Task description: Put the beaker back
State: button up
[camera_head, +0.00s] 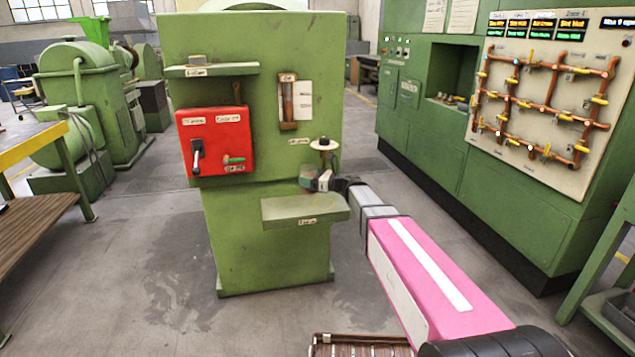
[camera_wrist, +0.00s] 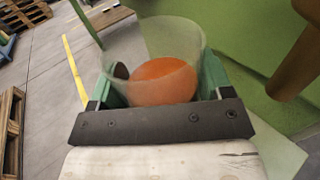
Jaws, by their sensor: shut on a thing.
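A clear beaker (camera_wrist: 165,38) with orange in it fills the middle of the wrist view. My gripper (camera_wrist: 160,82) is shut on it, with a green finger on each side. In the head view my gripper (camera_head: 318,181) is at the right part of the green machine's front (camera_head: 265,185), below a white-topped fitting (camera_head: 323,145) and above the lower green shelf (camera_head: 305,209). The beaker is too small and hidden there to make out clearly. The upper green shelf (camera_head: 212,70) carries a small pale object.
A red panel (camera_head: 216,142) with a handle and a brown-framed gauge (camera_head: 288,103) are on the machine. A green cabinet with a pipe board (camera_head: 545,110) stands at right. A bench (camera_head: 38,190) is at left. Bare floor lies around the machine.

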aim_at(309, 176)
jog(key=shift+s+a+r, duration=0.95)
jog(key=shift+s+a, duration=0.15)
jog(key=shift+s, duration=0.05)
jog(key=s+a, duration=0.3)
jog(key=a, duration=0.5)
jog(key=s+a, duration=0.4)
jog(key=a, duration=0.4)
jog(key=shift+w+d+f, duration=0.85)
jog(key=shift+w+f, duration=0.8)
jog(key=shift+f, duration=0.1)
jog(key=shift+w+d+f, duration=0.85)
jog(key=shift+w+f, duration=0.85)
jog(key=shift+f, duration=0.1)
jog(key=shift+w+d+f, duration=0.85)
jog(key=shift+w+f, duration=0.8)
jog(key=shift+f, duration=0.1)
jog(key=shift+f, duration=0.15)
jog(key=o, duration=1.1)
jog(key=shift+o, duration=0.2)
